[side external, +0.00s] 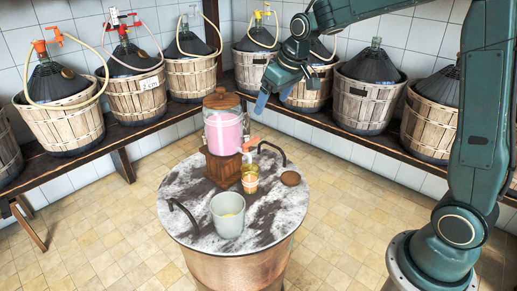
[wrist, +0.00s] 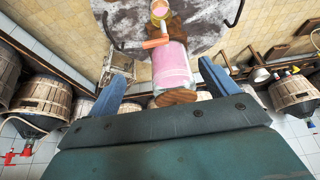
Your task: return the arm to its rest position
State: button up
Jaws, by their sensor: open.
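My gripper (side external: 273,97) is open and empty in the side external view. It hangs above and to the right of the round table, in front of the baskets at the back. In the wrist view its two blue fingers (wrist: 162,92) are spread wide. A glass dispenser of pink liquid (side external: 223,133) with a wooden lid stands on a wooden block on the table. The dispenser also shows between and beyond the fingers in the wrist view (wrist: 172,68). I cannot see contact between the fingers and anything.
The round marbled tabletop (side external: 185,215) has dark handles. Several demijohn baskets (side external: 368,100) line the wooden bench (side external: 330,122) along the tiled walls. The floor around is clear.

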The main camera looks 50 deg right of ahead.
jog(key=s+a+r, duration=0.2)
jog(key=s+r, duration=0.1)
jog(key=s, duration=0.4)
jog(key=s+a+r, duration=0.2)
jog(key=s+r, duration=0.1)
jog(key=s, duration=0.4)
jog(key=s+a+f+t, duration=0.1)
jog(key=s+a+f, duration=0.1)
jog(key=s, duration=1.2)
jog(key=shift+s+f, duration=0.25)
jog(key=shift+s, duration=0.15)
